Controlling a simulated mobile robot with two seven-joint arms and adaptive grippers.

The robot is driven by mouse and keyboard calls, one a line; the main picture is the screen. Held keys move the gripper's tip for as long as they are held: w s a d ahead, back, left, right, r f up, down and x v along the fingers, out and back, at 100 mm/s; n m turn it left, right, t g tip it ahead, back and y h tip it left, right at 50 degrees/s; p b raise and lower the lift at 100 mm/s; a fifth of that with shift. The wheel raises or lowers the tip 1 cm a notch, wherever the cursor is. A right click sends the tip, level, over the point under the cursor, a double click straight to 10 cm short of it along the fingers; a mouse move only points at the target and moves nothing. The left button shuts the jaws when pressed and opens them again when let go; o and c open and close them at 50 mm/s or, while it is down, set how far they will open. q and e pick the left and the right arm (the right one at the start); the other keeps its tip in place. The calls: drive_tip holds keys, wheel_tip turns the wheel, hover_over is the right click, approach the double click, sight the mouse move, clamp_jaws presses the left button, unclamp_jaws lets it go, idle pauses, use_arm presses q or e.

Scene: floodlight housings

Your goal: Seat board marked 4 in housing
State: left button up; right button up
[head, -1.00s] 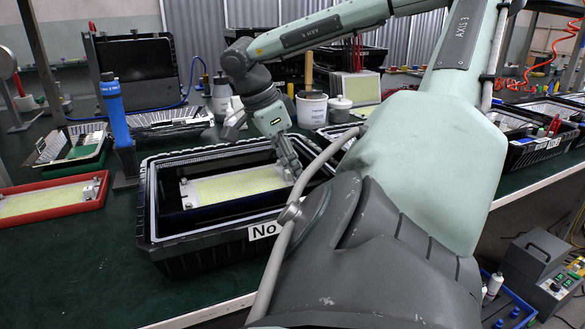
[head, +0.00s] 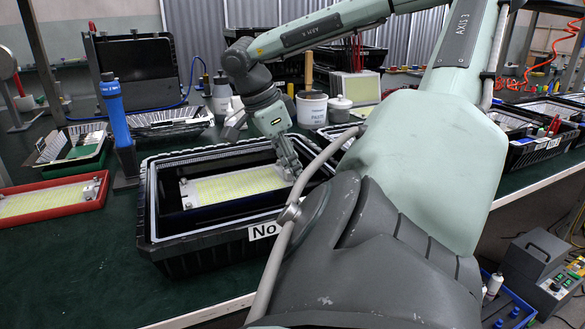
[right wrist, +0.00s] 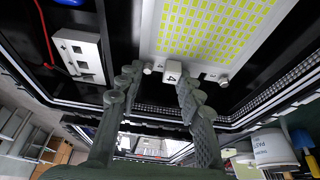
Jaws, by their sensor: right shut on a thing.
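The board marked 4 is a white plate with rows of yellow LEDs (head: 238,187). It is inside the black housing (head: 205,250), which has a label starting "No" on its front. My right gripper (head: 291,172) is at the board's right end. In the right wrist view, the white block marked 4 (right wrist: 172,71) on the board's end (right wrist: 205,35) sits between the fingers of my right gripper (right wrist: 158,78), which are shut on it. I cannot tell whether the board lies flat on the housing floor. My left gripper is not in view.
A red tray (head: 20,217) holding a similar board stands left of the housing, with a blue cylinder (head: 114,110) behind it. White pots (head: 311,108) stand behind the housing. Inside the housing, the right wrist view shows a white unit (right wrist: 80,52) with a red wire.

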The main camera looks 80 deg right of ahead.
drive_tip(key=shift+f+b, duration=0.95)
drive_tip(key=shift+f, duration=0.3)
drive_tip(key=o, duration=1.4)
drive_tip(key=shift+c, duration=0.2)
drive_tip(key=shift+r, duration=0.1)
drive_tip(key=v, duration=1.2)
drive_tip(key=shift+s, duration=0.1)
